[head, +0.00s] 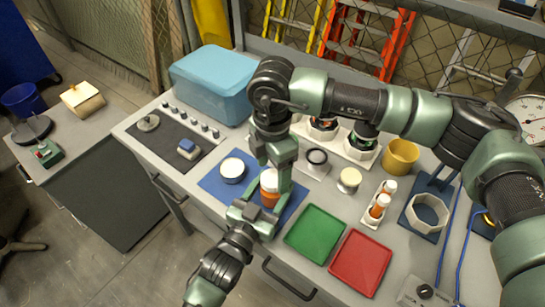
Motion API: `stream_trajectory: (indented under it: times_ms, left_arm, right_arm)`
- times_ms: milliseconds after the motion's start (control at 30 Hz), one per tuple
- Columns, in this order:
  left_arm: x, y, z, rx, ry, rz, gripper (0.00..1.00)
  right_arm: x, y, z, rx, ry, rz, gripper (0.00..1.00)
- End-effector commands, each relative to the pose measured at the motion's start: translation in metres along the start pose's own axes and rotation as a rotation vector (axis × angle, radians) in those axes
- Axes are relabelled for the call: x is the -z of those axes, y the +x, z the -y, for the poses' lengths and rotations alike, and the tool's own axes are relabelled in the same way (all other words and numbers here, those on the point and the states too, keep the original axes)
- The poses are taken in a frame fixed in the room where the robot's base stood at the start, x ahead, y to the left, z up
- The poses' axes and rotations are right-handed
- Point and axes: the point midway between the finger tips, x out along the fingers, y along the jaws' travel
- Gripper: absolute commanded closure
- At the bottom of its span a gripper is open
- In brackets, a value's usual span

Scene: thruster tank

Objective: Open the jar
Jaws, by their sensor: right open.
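An orange jar (269,197) with a white lid (268,176) is upright at the blue mat (213,186), partly hidden by my grippers. My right gripper (275,172) comes down from above and is open, its fingers at the lid. I cannot tell whether they touch it. My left gripper (262,206) comes in from the front, low at the jar's body. I cannot tell whether its fingers are shut on the jar. The lid sits on top of the jar.
Green (315,234) and red (360,263) trays lie in front to the right. A rack (376,211) holds orange bottles. A blue box (212,83) stands behind.

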Motion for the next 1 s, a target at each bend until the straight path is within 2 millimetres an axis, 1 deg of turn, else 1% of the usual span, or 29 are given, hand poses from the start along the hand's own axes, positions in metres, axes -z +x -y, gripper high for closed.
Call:
stream_trajectory:
  times_ms: [33, 167, 433, 467, 500, 567, 600, 667, 700, 933, 1000]
  left_arm:
    - [0.0003, 0.0001, 0.0001, 0.0, 0.0, -0.001, 1.0]
    - [0.0004, 0.0001, 0.0001, 0.0, 0.0, -0.001, 1.0]
    - [0.0004, 0.0002, 0.0001, 0.0, 0.0, -0.001, 1.0]
    - [0.0004, 0.0002, 0.0001, 0.0, 0.0, -0.001, 1.0]
    - [0.0004, 0.0002, 0.0001, 0.0, 0.0, -0.001, 1.0]
    - [0.0004, 0.0002, 0.0001, 0.0, 0.0, -0.001, 1.0]
    - [0.0004, 0.0002, 0.0001, 0.0, 0.0, -0.001, 1.0]
    - [0.0005, 0.0002, 0.0, 0.0, 0.0, -0.001, 1.0]
    - [0.0005, 0.0002, 0.0, 0.0, 0.0, -0.001, 1.0]
    - [0.0005, 0.0002, -0.0001, 0.0, 0.0, -0.001, 1.0]
    - [0.0005, 0.0002, -0.0002, 0.0, 0.0, -0.001, 1.0]
  right_arm:
    - [0.0, 0.0053, 0.0004, 0.002, 0.0, 0.0, 0.3]
    - [0.0, 0.0123, 0.0001, 0.0, 0.0, 0.0, 0.3]
    - [0.0001, 0.0139, -0.0001, 0.0, -0.001, 0.0, 0.3]
    - [0.0001, 0.0139, -0.0001, 0.0, -0.001, 0.0, 0.35]
    - [0.0001, 0.0138, 0.0, 0.0, -0.001, 0.0, 0.47]
    - [0.0001, 0.0138, 0.0, 0.0, -0.001, 0.0, 0.63]
    - [0.0001, 0.0137, 0.0, 0.0, -0.001, 0.0, 0.74]
    - [0.0001, 0.0137, -0.0001, 0.0, -0.001, 0.0, 0.91]
    - [0.0001, 0.0136, -0.0001, 0.0, -0.001, 0.0, 0.97]
    - [0.0001, 0.0135, -0.0002, -0.001, -0.004, 0.0, 0.98]
    - [0.0001, 0.0134, -0.0002, -0.001, -0.033, 0.0, 0.98]
